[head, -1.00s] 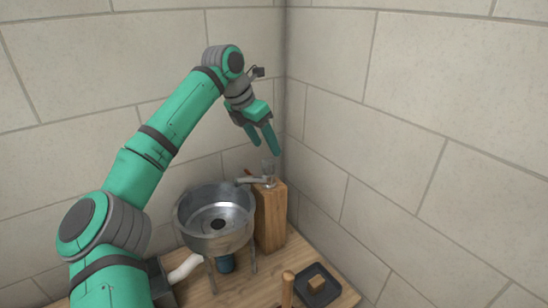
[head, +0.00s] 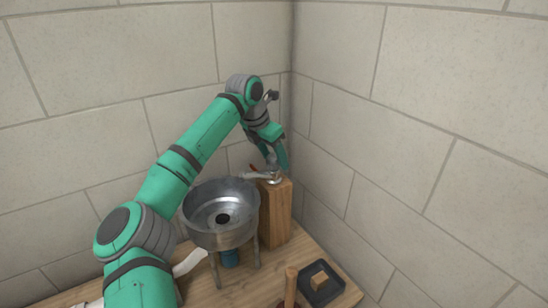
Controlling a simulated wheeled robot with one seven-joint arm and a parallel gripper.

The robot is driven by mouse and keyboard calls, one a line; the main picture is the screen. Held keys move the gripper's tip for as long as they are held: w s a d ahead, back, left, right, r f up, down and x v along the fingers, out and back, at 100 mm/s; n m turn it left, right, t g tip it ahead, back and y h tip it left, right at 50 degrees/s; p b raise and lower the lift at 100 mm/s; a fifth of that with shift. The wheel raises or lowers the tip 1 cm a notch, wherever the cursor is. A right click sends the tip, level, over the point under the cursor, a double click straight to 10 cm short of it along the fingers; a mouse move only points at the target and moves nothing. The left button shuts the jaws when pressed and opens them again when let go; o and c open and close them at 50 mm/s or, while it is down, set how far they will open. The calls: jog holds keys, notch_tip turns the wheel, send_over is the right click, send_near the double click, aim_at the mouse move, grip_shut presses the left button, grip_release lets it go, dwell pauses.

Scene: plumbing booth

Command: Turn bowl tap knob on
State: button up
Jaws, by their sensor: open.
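The metal bowl (head: 222,212) stands on thin legs on the wooden table. Right behind it, a wooden block (head: 277,215) carries the bowl tap (head: 262,176), whose spout points left toward the bowl. The tap's knob is at the top of the block and is largely hidden behind my gripper's fingers. My gripper (head: 277,164) points down at the tap, with its fingers open around or just beside the knob; I cannot tell whether they touch it. A small red part (head: 253,168) shows beside the tap.
A dark square tray (head: 322,291) with a small wooden block (head: 320,279) lies at the front right. A wooden handle (head: 291,285) stands upright left of it. A white pipe (head: 188,263) runs below the bowl. Two block walls meet in a corner close behind the tap.

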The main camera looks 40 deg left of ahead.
jog(key=shift+f, duration=0.1)
jog(key=c, duration=1.1)
jog(key=shift+o, duration=0.2)
jog(key=n+y, duration=0.1)
jog(key=n, duration=0.2)
jog(key=n+y, duration=0.1)
jog(key=n, duration=0.1)
jog(key=n+y, duration=0.1)
jog(key=n, duration=0.1)
jog(key=shift+n+g, duration=0.3)
jog(key=n+g+y, duration=0.1)
jog(key=n, duration=0.3)
jog(key=shift+n+g+y, duration=0.4)
jog(key=shift+n+g, duration=0.1)
jog(key=shift+n, duration=1.2)
